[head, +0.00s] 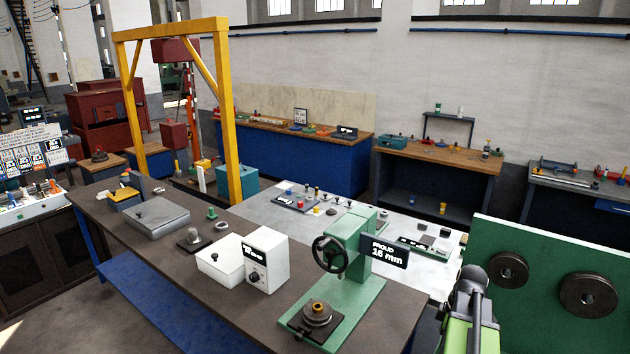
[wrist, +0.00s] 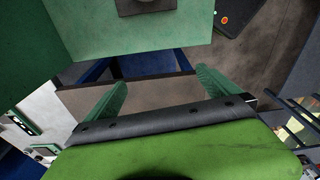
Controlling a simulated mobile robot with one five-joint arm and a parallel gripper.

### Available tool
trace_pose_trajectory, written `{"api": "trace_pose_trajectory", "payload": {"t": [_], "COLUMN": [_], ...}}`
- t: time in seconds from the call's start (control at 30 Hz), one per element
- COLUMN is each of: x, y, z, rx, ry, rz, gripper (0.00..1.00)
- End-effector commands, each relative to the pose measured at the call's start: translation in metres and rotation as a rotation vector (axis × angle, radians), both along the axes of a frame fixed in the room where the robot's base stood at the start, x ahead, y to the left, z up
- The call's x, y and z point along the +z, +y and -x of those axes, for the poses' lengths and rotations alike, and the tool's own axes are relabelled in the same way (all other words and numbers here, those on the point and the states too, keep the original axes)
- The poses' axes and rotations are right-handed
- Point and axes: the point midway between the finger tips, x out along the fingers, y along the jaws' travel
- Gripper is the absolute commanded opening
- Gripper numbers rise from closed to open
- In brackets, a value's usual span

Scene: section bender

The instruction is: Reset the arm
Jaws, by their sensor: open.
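In the wrist view my gripper (wrist: 160,82) has its two green fingers spread wide apart, with nothing between them. Beyond the fingers are a brown edge, dark blue supports and grey floor. Part of my arm, grey and bright green, shows at the bottom right of the head view, in front of a large green machine panel (head: 530,262) with two dark round rollers (head: 588,295). My fingertips are not clearly visible in the head view.
A dark workbench (head: 110,222) carries a green press with a handwheel (head: 328,254), a white box (head: 265,262) and a grey plate. A pale table (head: 290,226) with small parts stands behind. A green surface (wrist: 140,45) fills the wrist view's upper part, close ahead of the fingers.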

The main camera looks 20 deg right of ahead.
Motion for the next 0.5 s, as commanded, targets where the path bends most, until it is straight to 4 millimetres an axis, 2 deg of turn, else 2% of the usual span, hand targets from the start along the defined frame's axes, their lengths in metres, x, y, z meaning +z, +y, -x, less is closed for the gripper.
{"api": "trace_pose_trajectory", "payload": {"t": [0.03,0.07,0.1,0.17,0.2,0.3,0.4,0.5], "x": [-0.032,-0.041,-0.053,-0.071,-0.082,-0.106,-0.126,-0.143], "y": [0.037,0.058,0.088,0.133,0.163,0.233,0.292,0.342], "z": [-0.027,-0.040,-0.057,-0.077,-0.088,-0.106,-0.114,-0.113], "rx": [0.081,0.124,0.173,0.227,0.249,0.263,0.235,0.169], "ry": [0.002,0.004,0.007,0.015,0.021,0.037,0.053,0.068], "rz": [0.002,0.003,0.006,0.009,0.012,0.017,0.024,0.034], "gripper": [1.00,1.00,1.00,1.00,1.00,1.00,1.00,1.00]}}
